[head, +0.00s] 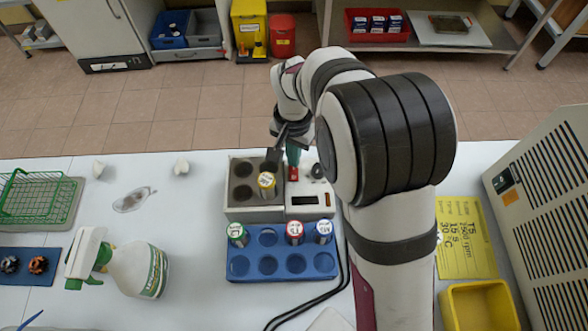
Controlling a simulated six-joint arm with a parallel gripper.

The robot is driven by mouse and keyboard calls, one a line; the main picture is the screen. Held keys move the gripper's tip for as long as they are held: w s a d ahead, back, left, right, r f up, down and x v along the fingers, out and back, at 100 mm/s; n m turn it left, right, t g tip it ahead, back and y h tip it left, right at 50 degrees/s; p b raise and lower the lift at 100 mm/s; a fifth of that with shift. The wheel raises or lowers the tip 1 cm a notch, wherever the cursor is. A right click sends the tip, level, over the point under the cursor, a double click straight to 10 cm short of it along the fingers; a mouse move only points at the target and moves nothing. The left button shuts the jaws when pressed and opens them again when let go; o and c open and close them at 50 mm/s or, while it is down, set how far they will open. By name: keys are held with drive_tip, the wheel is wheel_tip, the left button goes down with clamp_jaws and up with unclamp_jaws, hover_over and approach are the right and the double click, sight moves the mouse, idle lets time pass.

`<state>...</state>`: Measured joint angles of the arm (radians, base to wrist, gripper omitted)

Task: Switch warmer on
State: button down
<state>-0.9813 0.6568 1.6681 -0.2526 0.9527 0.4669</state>
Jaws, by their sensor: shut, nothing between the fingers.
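The warmer (256,213) stands in the middle of the white table, a grey block with several dark wells on its left half. My gripper (292,158) is shut and empty, pointing down just above the red switch. Whether the fingertips touch the switch, and which way it is set, I cannot tell. My arm comes in from the right and hides part of the table.
A blue rack (282,276) with several capped vials stands in front of the warmer. A spray bottle (135,268) lies to its left, near a green basket (38,199). A yellow bin (480,306) and large beige machine (545,210) are at the right. Black cables run along the rack's right side.

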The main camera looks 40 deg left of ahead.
drive_tip(key=shift+f, duration=0.9)
idle(0.3)
drive_tip(key=shift+r, duration=3.55)
